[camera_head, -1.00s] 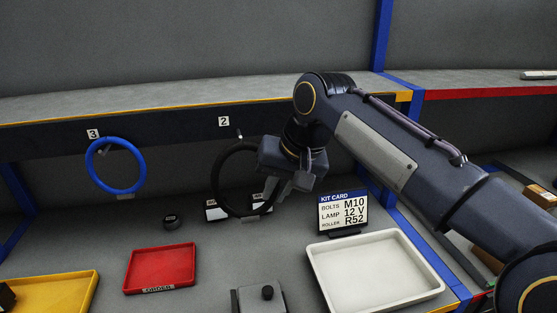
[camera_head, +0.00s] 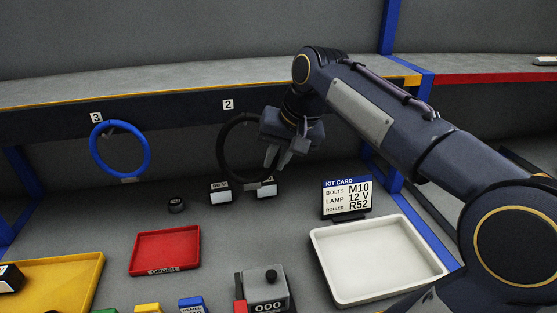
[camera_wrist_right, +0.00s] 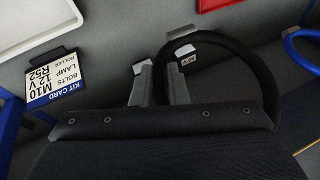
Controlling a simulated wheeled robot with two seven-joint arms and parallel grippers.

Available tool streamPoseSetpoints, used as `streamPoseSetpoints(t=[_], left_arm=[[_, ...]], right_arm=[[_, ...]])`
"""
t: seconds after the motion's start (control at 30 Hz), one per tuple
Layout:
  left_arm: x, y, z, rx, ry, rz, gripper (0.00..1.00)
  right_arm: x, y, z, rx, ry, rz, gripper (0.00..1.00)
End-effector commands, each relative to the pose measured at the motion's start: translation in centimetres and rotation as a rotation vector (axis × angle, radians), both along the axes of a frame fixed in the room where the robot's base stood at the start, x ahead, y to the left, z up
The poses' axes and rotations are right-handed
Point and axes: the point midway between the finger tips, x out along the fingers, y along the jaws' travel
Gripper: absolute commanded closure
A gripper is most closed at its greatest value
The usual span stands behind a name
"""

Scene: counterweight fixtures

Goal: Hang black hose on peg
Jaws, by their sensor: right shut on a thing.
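The black hose (camera_head: 222,152) is a closed ring, hanging upright in front of the shelf's dark front edge, just below label 2 (camera_head: 228,104). My right gripper (camera_head: 276,158) is shut on the ring's right side. The right wrist view shows the hose (camera_wrist_right: 268,75) curving out from between the fingers (camera_wrist_right: 161,82). The peg under label 2 is not visible now; the top of the ring covers its place. I cannot tell whether the ring is around it. My left gripper is out of view.
A blue ring (camera_head: 120,173) hangs below label 3 (camera_head: 96,118) to the left. A kit card (camera_head: 346,197), a white tray (camera_head: 434,268), a red tray (camera_head: 165,268) and a grey block (camera_head: 264,288) stand below. Blue posts (camera_head: 425,95) rise at the right.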

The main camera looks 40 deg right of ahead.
Motion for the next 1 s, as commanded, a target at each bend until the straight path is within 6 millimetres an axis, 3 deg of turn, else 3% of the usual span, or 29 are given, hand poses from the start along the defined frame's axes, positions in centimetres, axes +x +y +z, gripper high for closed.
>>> streamPoseSetpoints(t=[1.0], left_arm=[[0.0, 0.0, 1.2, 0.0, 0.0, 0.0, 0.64]], right_arm=[[5.3, -2.9, -0.6, 0.001, -0.001, 0.0, 1.0]])
